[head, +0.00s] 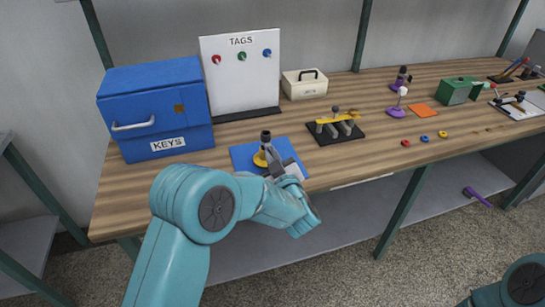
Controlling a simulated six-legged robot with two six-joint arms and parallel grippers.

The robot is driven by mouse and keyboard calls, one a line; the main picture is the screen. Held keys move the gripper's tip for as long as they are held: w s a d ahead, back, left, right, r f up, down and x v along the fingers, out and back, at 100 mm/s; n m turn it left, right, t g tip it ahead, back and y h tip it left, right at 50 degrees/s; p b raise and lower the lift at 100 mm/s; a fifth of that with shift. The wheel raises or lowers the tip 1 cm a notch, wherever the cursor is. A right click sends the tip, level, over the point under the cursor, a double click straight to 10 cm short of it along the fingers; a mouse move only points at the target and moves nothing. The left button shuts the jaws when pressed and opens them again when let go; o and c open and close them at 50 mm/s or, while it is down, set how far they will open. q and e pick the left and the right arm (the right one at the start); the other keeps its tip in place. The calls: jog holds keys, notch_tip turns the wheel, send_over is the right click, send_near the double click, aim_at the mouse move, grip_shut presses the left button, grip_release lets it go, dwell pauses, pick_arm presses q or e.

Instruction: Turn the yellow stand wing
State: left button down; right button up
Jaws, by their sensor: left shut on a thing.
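The yellow stand (260,160) is upright on a blue mat (240,152) near the table's front edge. Its yellow base shows to the left of my left gripper, and a dark knob (265,136) tops its grey post. My left gripper (277,160) comes in from the front at the stand's right side and is shut on its wing. The jaws hide most of the wing, so its angle cannot be made out. My right gripper is out of view; only a part of my right arm shows at the bottom right corner.
A blue KEYS box (150,100) stands left, a white TAGS board (240,70) behind. A black base (335,137) with a yellow bar sits right of the mat. Farther right are purple stands (396,111), a green box (458,91) and small rings (424,139).

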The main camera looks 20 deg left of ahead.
pick_arm(q)
jog(key=c, duration=1.3)
grip_release()
jog(key=b+v, duration=0.1)
jog(key=v, duration=1.5)
jog(key=shift+s+d, duration=0.15)
